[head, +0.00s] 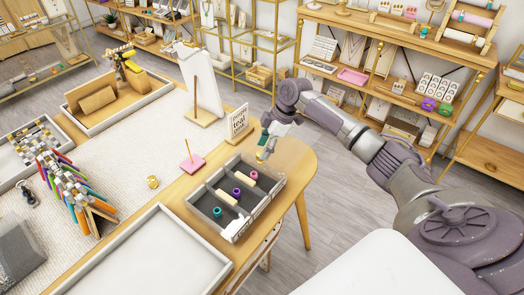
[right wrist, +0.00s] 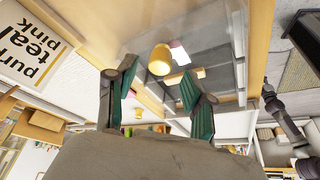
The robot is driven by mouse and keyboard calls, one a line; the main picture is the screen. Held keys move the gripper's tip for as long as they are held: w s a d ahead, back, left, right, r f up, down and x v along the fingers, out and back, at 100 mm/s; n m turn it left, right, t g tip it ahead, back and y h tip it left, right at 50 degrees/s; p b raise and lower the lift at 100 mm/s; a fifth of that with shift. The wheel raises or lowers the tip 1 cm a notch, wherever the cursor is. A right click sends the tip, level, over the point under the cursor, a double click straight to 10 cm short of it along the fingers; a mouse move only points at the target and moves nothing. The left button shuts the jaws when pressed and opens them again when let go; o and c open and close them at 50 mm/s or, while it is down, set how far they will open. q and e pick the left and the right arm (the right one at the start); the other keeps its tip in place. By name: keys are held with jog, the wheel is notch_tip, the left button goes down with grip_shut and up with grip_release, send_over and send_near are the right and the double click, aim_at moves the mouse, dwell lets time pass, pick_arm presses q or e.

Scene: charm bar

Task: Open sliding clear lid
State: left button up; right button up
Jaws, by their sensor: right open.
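A grey box (head: 207,219) with a see-through top stands at the table's right end. Light bars and purple, teal and pink pieces show inside. The clear lid's panel is hard to make out; it shows as a glossy pane in the right wrist view (right wrist: 205,35). A gold knob (right wrist: 160,60) stands on it. My right gripper (head: 265,148) is at the box's far right corner. In the right wrist view its teal-padded fingers (right wrist: 157,88) are apart, with the knob just beyond and between their tips. Contact cannot be told. My left gripper is out of view.
A white tray (head: 150,262) lies in front. Shelves (head: 385,60) stand behind.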

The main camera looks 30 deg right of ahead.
jog(key=v, duration=0.9)
jog(key=shift+d+r, duration=0.15)
jog(key=shift+r, duration=0.25)
jog(key=shift+s, duration=0.15)
